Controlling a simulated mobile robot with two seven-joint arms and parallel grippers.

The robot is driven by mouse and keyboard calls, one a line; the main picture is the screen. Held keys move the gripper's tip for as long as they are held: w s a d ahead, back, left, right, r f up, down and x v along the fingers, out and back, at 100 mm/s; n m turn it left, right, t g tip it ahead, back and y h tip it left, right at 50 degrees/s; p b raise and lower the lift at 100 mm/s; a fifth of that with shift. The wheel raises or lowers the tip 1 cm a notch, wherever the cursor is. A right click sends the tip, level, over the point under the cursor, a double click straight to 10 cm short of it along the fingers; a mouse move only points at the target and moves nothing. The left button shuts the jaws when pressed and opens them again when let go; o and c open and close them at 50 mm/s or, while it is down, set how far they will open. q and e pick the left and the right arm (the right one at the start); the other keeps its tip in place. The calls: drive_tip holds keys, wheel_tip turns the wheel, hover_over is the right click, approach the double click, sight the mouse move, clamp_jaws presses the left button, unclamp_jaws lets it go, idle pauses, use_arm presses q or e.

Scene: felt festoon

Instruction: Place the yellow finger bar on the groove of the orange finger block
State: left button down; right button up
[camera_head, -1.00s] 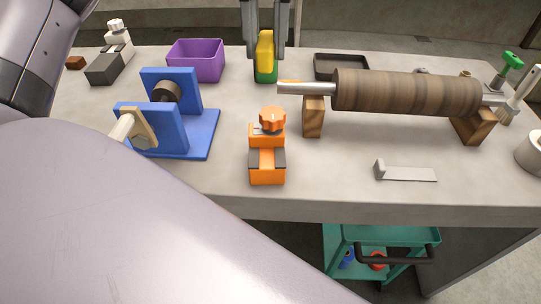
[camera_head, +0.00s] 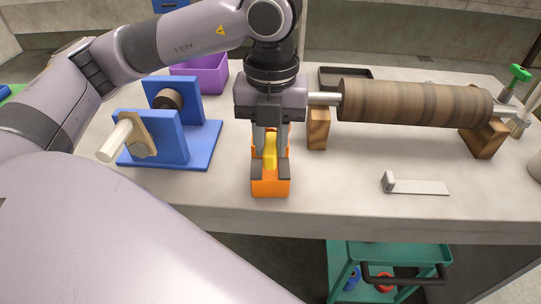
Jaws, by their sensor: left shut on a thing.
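The orange finger block (camera_head: 270,188) stands near the front edge of the table, with dark pads on its top. My left gripper (camera_head: 270,150) is directly over it, pointing down. It is shut on the yellow finger bar (camera_head: 269,153), which is upright between the fingers. The bar's lower end is at the top of the orange block; I cannot tell whether it rests in the groove. The orange block's rear part and knob are mostly hidden behind the gripper and bar. My right gripper is not in view.
A blue stand (camera_head: 200,145) with a roller is to the left. A brown roll (camera_head: 415,103) on wooden blocks (camera_head: 318,130) is close on the right. A grey L-shaped piece (camera_head: 418,186) lies at front right. A purple bin (camera_head: 205,75) and a dark tray (camera_head: 345,75) are behind.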

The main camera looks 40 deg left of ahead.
sight(270, 156)
use_arm(q)
wheel_tip(270, 156, down, 4)
drive_tip(key=shift+s+r, duration=0.1)
drive_tip(key=c, duration=0.9)
unclamp_jaws()
drive_tip(key=shift+c, duration=0.2)
drive_tip(key=shift+r, duration=0.15)
wheel_tip(270, 156, up, 12)
drive_tip(key=shift+f+p, duration=0.1)
drive_tip(key=shift+p, duration=0.35)
